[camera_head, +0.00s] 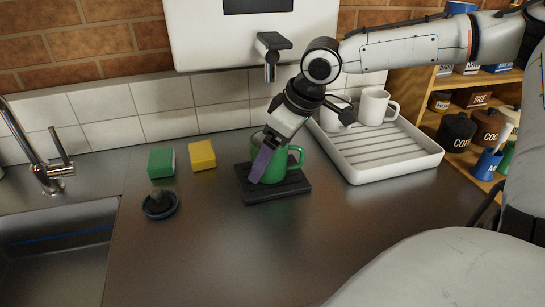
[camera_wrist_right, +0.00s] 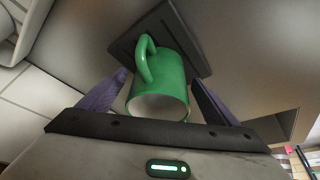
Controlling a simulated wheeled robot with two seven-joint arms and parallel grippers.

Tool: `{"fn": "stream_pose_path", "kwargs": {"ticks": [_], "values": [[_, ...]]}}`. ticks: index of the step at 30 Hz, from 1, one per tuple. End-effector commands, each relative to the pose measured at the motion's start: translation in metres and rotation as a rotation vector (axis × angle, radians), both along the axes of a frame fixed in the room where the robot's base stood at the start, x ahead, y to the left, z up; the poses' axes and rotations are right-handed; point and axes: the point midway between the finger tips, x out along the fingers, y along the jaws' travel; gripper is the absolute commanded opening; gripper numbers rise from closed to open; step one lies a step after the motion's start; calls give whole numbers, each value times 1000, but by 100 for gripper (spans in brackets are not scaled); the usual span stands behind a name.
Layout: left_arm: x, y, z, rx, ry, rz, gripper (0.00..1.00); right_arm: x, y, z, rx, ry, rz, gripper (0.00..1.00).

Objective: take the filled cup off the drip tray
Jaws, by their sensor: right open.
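The green cup (camera_head: 292,163) stands upright on the dark drip tray (camera_head: 262,195), below the wall dispenser's spout. My right gripper (camera_head: 261,168) is open around the cup, with one purple finger on each side of it. In the right wrist view, the cup (camera_wrist_right: 165,88) sits between the two spread fingers (camera_wrist_right: 160,80), with its handle pointing toward the tray (camera_wrist_right: 127,42). The cup's inside looks pale there, and I cannot tell how full it is. In the head view my right gripper hides part of the cup. My left gripper is not in view.
The white dispenser (camera_head: 205,35) with its spout (camera_head: 270,68) hangs above the cup. A white rack (camera_head: 385,165) with white mugs (camera_head: 372,106) stands right. Green (camera_head: 161,162) and yellow (camera_head: 202,155) sponges and a sink plug (camera_head: 159,205) lie left. The front counter is clear.

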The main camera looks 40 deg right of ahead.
Motion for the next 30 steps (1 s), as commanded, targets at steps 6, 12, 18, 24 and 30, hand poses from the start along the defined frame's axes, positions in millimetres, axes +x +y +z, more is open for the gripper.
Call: {"fn": "stream_pose_path", "kwargs": {"ticks": [6, 12, 18, 24, 30], "values": [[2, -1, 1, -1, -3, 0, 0, 0, 0, 1, 0, 0, 0, 76], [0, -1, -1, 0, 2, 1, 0, 0, 0, 1, 0, 0, -1, 42], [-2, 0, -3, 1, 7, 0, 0, 1, 0, 2, 0, -4, 0, 15], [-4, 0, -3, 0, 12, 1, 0, 1, 0, 3, 0, -4, 0, 15], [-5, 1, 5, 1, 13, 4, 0, 0, -2, 10, 1, -5, -4, 15]]}}
